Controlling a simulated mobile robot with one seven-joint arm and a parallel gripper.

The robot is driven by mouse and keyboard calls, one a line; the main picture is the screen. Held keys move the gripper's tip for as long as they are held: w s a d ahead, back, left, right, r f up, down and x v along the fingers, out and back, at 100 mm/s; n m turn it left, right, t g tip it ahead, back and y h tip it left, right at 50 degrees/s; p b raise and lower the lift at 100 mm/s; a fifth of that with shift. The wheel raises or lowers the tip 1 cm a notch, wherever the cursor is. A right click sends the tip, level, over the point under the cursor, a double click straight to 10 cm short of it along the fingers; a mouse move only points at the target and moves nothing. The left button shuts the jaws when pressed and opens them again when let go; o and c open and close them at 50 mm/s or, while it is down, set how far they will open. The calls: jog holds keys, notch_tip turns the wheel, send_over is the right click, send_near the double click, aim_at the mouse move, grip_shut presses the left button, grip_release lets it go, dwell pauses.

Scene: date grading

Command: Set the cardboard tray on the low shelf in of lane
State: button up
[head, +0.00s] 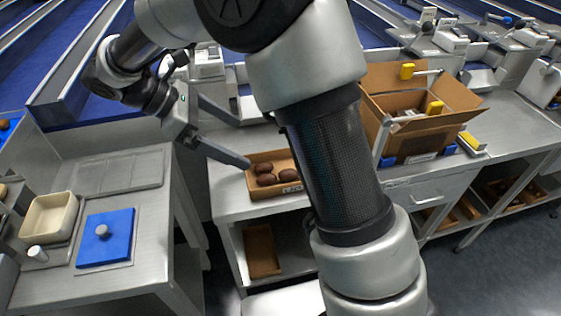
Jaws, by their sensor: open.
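A shallow cardboard tray (292,188) with several dark brown dates (266,180) sits on the grey bench left of my arm, and a label shows on its front. My gripper (245,144) is open and empty. One finger points toward the tray's back left corner; I cannot tell if it touches. Below the bench is a low shelf (293,240), holding another brown tray (262,252) that looks empty. My arm hides the right part of the shelf and the bench just right of the tray of dates.
A large open cardboard box (410,138) stands on the bench right of my arm. On the left table are a beige bin (48,218) and a blue plate with a grey knob (105,240). A gap separates this table from the bench. Blue conveyor lanes run behind.

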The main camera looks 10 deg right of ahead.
jog(key=b+x, duration=0.2)
jog(key=x, duration=0.9)
jog(key=shift+d+f, duration=0.2)
jog(key=shift+d, duration=0.1)
jog(key=shift+b+x, duration=0.9)
jog(key=shift+x, duration=1.75)
jog(key=shift+d+r, duration=0.1)
jog(key=shift+r, duration=0.05)
jog(key=c, duration=0.8)
